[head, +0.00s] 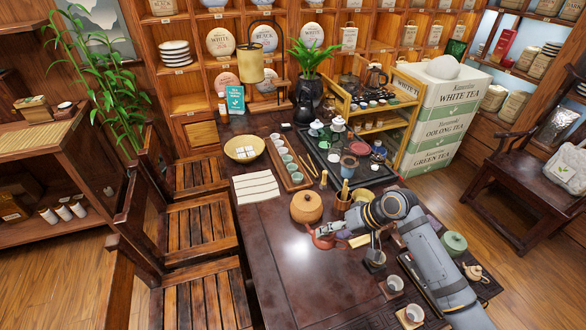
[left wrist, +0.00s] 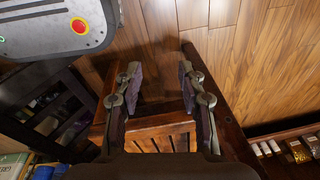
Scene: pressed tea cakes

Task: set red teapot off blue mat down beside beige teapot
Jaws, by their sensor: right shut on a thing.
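The red teapot (head: 322,240) shows in the head view near the middle of the dark table, just below a round wooden jar. My right gripper (head: 337,231) reaches it from the right and is shut on it; the fingers and handle are partly hidden by my wrist. I cannot tell whether the teapot touches the table. The small beige teapot (head: 475,272) stands on a dark mat at the table's right side, behind my right forearm. I cannot make out a blue mat. My left gripper (left wrist: 165,90) is open and empty in the left wrist view.
The round wooden jar (head: 306,207) is close to the red teapot. A green lidded jar (head: 454,244) stands near the beige teapot, and cups (head: 395,284) stand at the right front. The table's left front is bare. A wooden chair (left wrist: 165,138) is below my left gripper.

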